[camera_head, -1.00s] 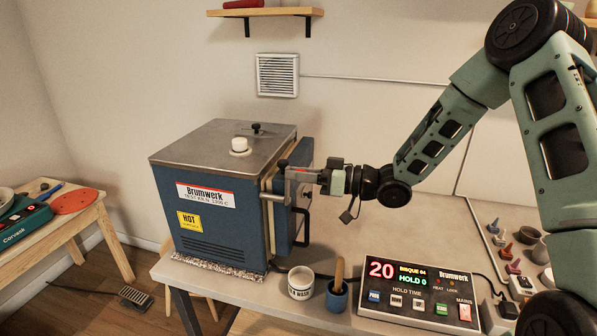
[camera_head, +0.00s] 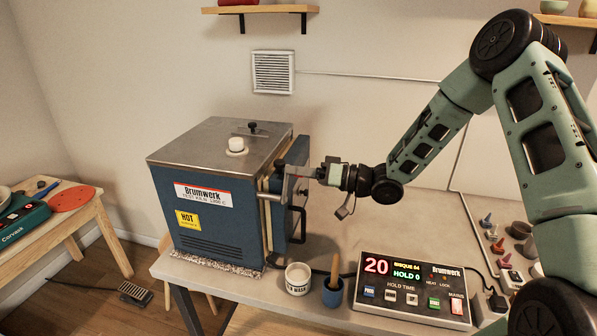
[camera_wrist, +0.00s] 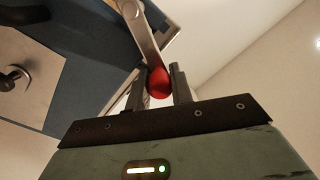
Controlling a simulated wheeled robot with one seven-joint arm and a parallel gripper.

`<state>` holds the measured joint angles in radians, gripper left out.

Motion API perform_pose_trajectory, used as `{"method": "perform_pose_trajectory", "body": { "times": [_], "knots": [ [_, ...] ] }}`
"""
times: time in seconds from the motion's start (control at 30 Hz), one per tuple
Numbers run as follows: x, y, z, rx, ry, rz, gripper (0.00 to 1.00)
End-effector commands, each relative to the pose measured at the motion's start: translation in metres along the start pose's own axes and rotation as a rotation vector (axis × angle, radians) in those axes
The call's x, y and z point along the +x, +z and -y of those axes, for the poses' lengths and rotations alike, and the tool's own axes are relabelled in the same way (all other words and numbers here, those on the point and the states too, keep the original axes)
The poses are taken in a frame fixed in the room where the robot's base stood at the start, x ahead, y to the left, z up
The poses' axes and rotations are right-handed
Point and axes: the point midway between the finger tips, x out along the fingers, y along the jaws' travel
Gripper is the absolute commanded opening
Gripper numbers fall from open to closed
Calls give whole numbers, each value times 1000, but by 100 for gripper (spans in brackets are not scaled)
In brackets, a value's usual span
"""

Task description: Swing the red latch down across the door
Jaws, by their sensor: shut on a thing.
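The latch is a pale metal bar with a red knob at its end. The red knob (camera_wrist: 159,82) shows in the wrist view, between the two fingers of my gripper (camera_wrist: 160,86), which is shut on it. In the head view my gripper (camera_head: 314,173) is at the upper part of the kiln door (camera_head: 294,205), on its right side.
The blue kiln (camera_head: 205,205) stands on the table (camera_head: 225,279). A black door handle (camera_head: 298,224) is below my gripper. A white pot (camera_head: 298,279), a blue cup with a stick (camera_head: 333,293) and a control box (camera_head: 415,290) stand in front.

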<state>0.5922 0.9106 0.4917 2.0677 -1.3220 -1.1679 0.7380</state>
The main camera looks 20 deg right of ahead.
Motion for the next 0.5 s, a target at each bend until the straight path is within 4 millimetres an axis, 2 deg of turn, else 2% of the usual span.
{"method": "perform_pose_trajectory", "body": {
  "times": [0.13,0.17,0.2,0.23,0.5],
  "knots": [
    [0,0,1,1,-3,0,0],
    [0,0,1,0,-3,0,28],
    [0,0,1,0,-3,0,39],
    [0,0,1,0,-2,0,44],
    [0,0,0,-1,-1,0,44]
  ]
}}
